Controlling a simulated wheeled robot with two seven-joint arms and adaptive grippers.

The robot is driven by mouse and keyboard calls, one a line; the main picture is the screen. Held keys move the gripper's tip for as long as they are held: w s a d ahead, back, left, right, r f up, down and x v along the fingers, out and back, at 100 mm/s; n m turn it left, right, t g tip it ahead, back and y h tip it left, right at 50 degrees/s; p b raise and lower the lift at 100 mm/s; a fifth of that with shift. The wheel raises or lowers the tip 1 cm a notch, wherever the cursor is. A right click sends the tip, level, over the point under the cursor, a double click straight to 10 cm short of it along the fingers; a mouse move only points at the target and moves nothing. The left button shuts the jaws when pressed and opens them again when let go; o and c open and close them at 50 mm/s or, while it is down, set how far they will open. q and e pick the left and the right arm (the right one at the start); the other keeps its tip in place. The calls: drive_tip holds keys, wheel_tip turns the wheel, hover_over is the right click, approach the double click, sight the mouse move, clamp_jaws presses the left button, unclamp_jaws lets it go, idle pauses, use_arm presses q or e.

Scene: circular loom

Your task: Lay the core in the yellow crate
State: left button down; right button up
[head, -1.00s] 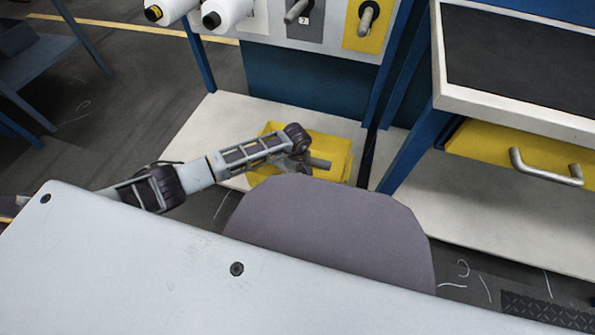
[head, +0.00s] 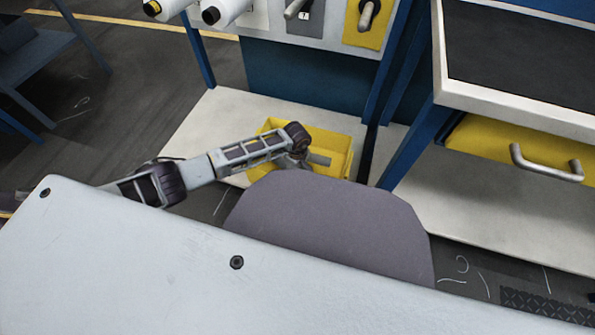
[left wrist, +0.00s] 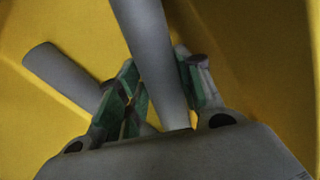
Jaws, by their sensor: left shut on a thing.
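The yellow crate (head: 342,144) stands on the white lower shelf of the loom frame, and its yellow walls fill most of the left wrist view (left wrist: 255,50). My left gripper (head: 300,161) reaches into the crate from the left. It is shut on a grey tubular core (left wrist: 146,45), which runs up between its green-padded fingers (left wrist: 165,95) in the left wrist view. A second grey tube (left wrist: 62,78) lies slantwise, partly hidden behind the left finger. In the head view a short grey tube end (head: 320,160) shows right of the gripper. My right gripper is out of view.
The white shelf (head: 215,125) is clear left of the crate. A blue post (head: 408,150) stands to its right, with a handled yellow drawer (head: 500,150) beyond. White spools (head: 222,10) and pegs on a panel (head: 335,30) are above.

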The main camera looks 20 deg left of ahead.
use_arm(q)
drive_tip(key=shift+f, duration=0.4)
drive_tip(key=c, duration=0.9)
unclamp_jaws()
drive_tip(key=shift+s+r, duration=0.1)
drive_tip(key=shift+r, duration=5.9)
